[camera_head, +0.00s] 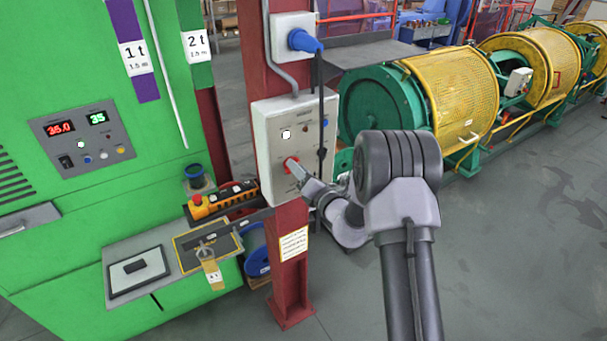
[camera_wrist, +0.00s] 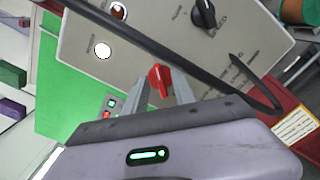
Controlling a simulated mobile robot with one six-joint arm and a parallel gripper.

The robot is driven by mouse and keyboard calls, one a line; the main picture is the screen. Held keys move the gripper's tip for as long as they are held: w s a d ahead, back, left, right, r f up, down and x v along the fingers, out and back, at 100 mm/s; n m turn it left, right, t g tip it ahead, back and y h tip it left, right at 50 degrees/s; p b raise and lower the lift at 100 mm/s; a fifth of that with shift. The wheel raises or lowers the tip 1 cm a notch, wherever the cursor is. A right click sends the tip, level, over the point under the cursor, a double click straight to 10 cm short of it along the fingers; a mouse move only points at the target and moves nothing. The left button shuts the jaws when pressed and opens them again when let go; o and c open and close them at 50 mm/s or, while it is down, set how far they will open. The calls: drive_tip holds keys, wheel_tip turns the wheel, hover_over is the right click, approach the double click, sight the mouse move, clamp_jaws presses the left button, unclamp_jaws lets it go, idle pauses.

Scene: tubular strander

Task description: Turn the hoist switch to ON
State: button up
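A grey control box (camera_head: 283,120) is fixed to a red steel column. A red rotary switch (camera_head: 290,165) sits low on its face; it also shows in the wrist view (camera_wrist: 160,80). I cannot read the label beside it, so I cannot confirm it is the hoist switch or tell its position. My gripper (camera_head: 301,174) is at the box face, right at the red switch. In the wrist view its two fingers (camera_wrist: 161,92) stand apart, one on each side of the red knob, with small gaps visible. Whether either finger touches it is unclear.
A black cable (camera_head: 320,90) hangs from a blue plug (camera_head: 305,42) past the box, and crosses the wrist view in front of the panel. A black knob (camera_wrist: 204,14) and a white lamp (camera_wrist: 102,50) share the panel. A green machine (camera_head: 60,200) stands left.

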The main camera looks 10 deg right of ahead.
drive_tip(key=b+v, duration=0.2)
drive_tip(key=v, duration=1.5)
drive_tip(key=shift+s+b, duration=0.15)
drive_tip(key=shift+b, duration=0.2)
